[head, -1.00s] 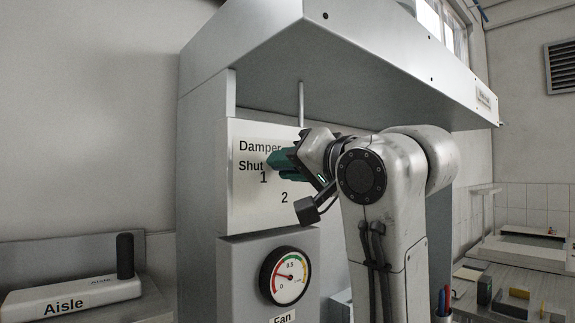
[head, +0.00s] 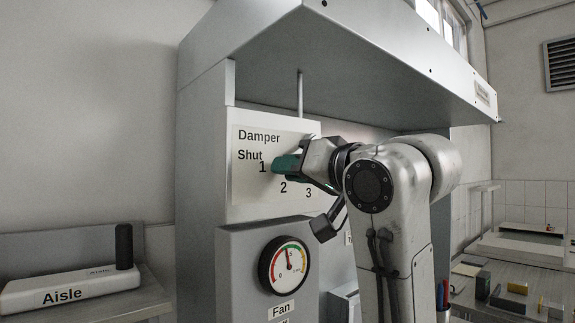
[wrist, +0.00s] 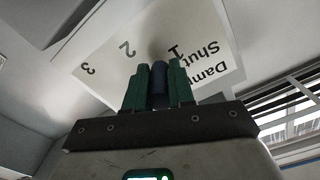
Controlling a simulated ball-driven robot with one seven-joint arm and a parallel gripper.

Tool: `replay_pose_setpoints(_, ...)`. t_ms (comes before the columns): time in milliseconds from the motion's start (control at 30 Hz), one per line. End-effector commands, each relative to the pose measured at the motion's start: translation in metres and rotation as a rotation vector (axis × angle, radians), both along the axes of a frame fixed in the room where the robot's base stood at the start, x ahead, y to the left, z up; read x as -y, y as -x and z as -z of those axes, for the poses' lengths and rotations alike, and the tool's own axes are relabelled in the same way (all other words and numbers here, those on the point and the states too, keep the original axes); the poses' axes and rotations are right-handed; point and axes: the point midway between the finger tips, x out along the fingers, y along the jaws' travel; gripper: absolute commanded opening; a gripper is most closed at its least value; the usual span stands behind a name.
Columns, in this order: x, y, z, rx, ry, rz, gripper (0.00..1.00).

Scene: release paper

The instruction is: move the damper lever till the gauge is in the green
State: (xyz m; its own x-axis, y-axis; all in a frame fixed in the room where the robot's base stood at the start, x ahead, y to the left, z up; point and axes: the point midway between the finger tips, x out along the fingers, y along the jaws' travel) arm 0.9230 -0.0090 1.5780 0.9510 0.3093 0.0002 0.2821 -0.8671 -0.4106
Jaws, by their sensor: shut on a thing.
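The damper plate (head: 245,190) is marked Damper, Shut, 1, 2 and 3. My gripper (head: 284,165) is at the plate, between the 1 and the 2, with its teal fingers closed. In the wrist view my gripper (wrist: 158,88) is shut on the dark blue lever handle (wrist: 158,84), which stands between the two green fingers. In the head view the fingers hide the lever. The round gauge (head: 285,266) is below the plate, above the Fan label. Its needle points nearly straight up, a little left. I cannot tell which coloured band its tip is on.
A grey hood (head: 330,50) overhangs the plate and my arm. A thin vertical rod (head: 300,93) hangs under it. A white Aisle block (head: 75,289) with a dark upright handle sits at lower left. A bench (head: 500,295) with small blocks is at right.

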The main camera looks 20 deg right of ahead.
Motion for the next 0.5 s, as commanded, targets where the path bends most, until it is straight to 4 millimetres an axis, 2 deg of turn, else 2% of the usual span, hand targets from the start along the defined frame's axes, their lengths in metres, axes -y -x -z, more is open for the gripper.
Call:
replay_pose_setpoints(400,0.0037,-0.0011,0.0050,0.013,0.046,0.001,0.00)
replay_pose_setpoints(433,0.0037,-0.0011,0.0049,0.014,0.046,0.002,0.26)
replay_pose_setpoints(500,0.0036,-0.0011,0.0049,0.014,0.046,0.002,0.33)
